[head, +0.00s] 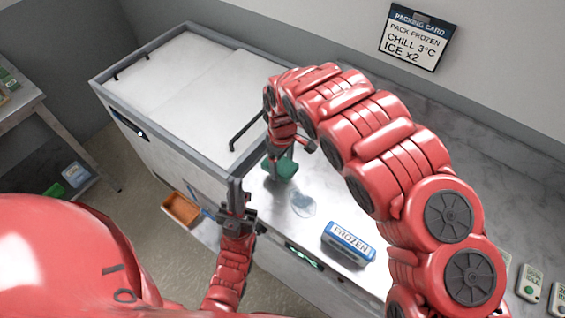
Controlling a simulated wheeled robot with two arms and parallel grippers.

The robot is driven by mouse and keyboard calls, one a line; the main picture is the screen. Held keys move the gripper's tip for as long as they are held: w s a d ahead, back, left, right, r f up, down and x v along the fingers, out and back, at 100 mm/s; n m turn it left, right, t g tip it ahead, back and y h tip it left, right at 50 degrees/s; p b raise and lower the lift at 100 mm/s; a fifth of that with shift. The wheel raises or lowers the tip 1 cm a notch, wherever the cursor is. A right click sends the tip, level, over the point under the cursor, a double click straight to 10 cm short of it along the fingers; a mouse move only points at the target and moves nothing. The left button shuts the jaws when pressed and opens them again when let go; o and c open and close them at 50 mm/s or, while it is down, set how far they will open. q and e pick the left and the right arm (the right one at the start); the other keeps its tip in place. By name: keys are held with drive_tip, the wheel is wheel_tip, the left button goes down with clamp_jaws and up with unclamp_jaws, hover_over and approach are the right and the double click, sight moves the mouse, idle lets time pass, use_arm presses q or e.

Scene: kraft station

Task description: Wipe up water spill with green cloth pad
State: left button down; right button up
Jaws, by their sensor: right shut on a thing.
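The green cloth pad (274,168) is at the left end of the counter, close to the freezer's edge. My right gripper (287,152) reaches down from above and is shut on the pad. The water spill (302,203) is a small clear puddle on the counter, in front of the pad and a little to its right. The pad is apart from the puddle in the picture. My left gripper (238,213) is at the front corner of the freezer, left of the spill; whether its jaws are open is not clear.
A blue-and-white box marked FROZEN (348,243) stands on the counter right of the spill. A chest freezer (112,80) with a raised grey rim borders the counter on the left. An orange bin (182,208) is below. A packing card (418,38) hangs on the wall.

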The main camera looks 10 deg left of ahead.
drive_tip(key=w+d+r+m+b, duration=0.2)
drive_tip(key=w+r, duration=0.1)
drive_tip(key=w, duration=0.2)
drive_tip(key=w+d+r+m+b, duration=0.2)
drive_tip(key=w+d+r, duration=0.1)
drive_tip(key=w, duration=0.2)
drive_tip(key=shift+w+m, duration=0.2)
drive_tip(key=shift+m, duration=0.2)
